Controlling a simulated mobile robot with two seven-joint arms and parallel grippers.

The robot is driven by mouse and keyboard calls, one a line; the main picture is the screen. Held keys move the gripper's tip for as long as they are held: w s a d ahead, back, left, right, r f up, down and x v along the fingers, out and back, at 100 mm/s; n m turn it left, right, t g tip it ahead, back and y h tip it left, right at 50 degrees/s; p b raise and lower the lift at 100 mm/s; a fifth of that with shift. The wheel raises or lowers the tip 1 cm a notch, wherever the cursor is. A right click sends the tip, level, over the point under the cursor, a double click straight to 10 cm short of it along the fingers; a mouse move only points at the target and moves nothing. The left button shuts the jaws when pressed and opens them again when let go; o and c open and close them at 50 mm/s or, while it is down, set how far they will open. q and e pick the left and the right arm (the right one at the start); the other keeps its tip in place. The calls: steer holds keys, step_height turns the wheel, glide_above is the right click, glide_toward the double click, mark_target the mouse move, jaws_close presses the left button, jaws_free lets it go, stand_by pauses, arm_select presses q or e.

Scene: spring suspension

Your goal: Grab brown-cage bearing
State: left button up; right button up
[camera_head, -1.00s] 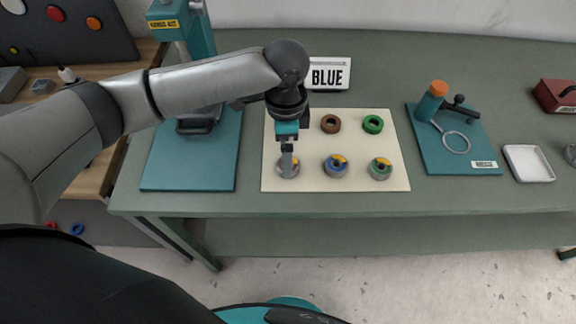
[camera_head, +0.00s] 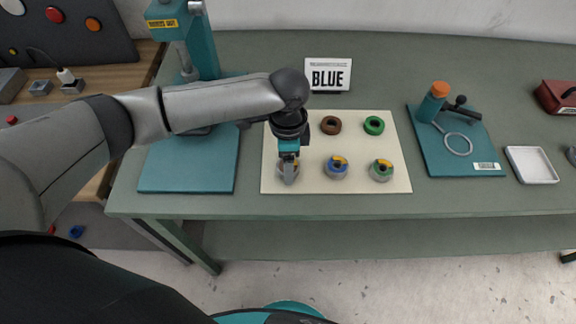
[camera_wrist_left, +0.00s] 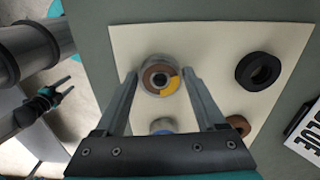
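The brown-cage bearing (camera_wrist_left: 160,79) is a grey ring with a brown cage and a yellow patch, on the front left of the cream mat (camera_head: 350,185). In the head view my left gripper (camera_head: 289,177) is over it and hides most of it. In the left wrist view my left gripper (camera_wrist_left: 158,80) is open, one finger on each side of the bearing; I cannot tell whether they touch it. What looks like my right gripper (camera_wrist_left: 69,84) is away from the mat, its two fingers apart and empty.
A blue-cage bearing (camera_head: 336,168) and a green-cage bearing (camera_head: 381,171) sit to the right. Behind are a brown ring (camera_head: 331,125), a green ring (camera_head: 374,125) and a black ring (camera_wrist_left: 258,70). A BLUE sign (camera_head: 328,76) stands behind; a teal press (camera_head: 186,40) is at left.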

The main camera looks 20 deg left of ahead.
arm_select(q)
jaws_close()
stand_by(0.3)
